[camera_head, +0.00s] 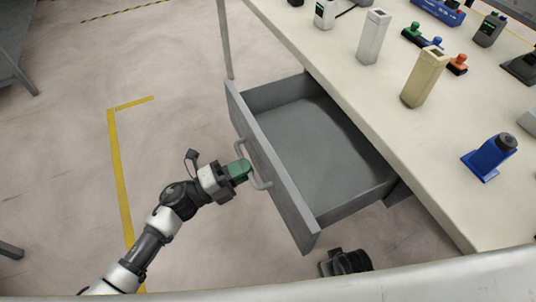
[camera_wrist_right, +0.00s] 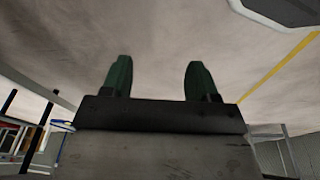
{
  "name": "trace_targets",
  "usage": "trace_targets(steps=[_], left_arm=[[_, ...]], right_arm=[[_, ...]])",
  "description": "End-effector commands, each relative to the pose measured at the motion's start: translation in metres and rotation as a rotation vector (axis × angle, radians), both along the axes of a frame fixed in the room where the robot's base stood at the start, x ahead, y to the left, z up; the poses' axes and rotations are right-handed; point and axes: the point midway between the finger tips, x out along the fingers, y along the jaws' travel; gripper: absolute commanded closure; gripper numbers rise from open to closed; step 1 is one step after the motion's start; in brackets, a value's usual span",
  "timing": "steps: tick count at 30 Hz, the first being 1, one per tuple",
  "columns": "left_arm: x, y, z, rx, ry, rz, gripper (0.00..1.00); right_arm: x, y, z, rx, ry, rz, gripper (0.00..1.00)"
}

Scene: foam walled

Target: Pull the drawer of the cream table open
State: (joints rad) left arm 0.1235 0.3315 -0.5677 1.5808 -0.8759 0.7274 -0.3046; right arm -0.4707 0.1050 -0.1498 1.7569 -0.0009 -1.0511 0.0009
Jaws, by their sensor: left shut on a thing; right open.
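The cream table (camera_head: 337,77) runs along the right side of the head view. Its grey drawer (camera_head: 318,140) is pulled out toward the left, and its inside looks empty. The drawer front (camera_head: 273,174) carries a metal bar handle (camera_head: 259,181). My left gripper (camera_head: 243,170) has its green fingers shut on the handle, at the outer side of the drawer front. My right gripper shows in the right wrist view, with its two green fingers (camera_wrist_right: 160,80) spread apart and nothing between them.
On the tabletop stand a tan box-shaped block (camera_head: 425,77), a white one (camera_head: 373,37), a blue device (camera_head: 489,156) and several small items. Open floor with yellow tape (camera_head: 117,170) lies left of the drawer. Dark table parts (camera_head: 14,72) show at the far left.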

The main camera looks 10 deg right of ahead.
Motion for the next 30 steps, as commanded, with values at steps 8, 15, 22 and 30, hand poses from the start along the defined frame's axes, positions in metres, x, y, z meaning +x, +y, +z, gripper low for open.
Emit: trace_targets(steps=[8,15,22,30], left_arm=[[-0.005,0.031,0.006,-0.005,-0.006,0.015,1.0],[-0.006,0.034,0.007,-0.009,-0.008,0.014,1.0],[-0.005,0.033,0.008,-0.009,-0.009,0.013,0.79],[-0.008,0.032,0.005,-0.006,-0.006,0.008,0.6]], right_arm=[[-0.003,0.0,-0.007,0.001,0.004,0.002,0.4],[-0.003,0.001,-0.008,0.001,0.005,0.002,0.4],[-0.003,0.001,-0.008,0.002,0.004,0.003,0.4],[-0.003,0.001,-0.008,0.002,0.004,0.003,0.4]])
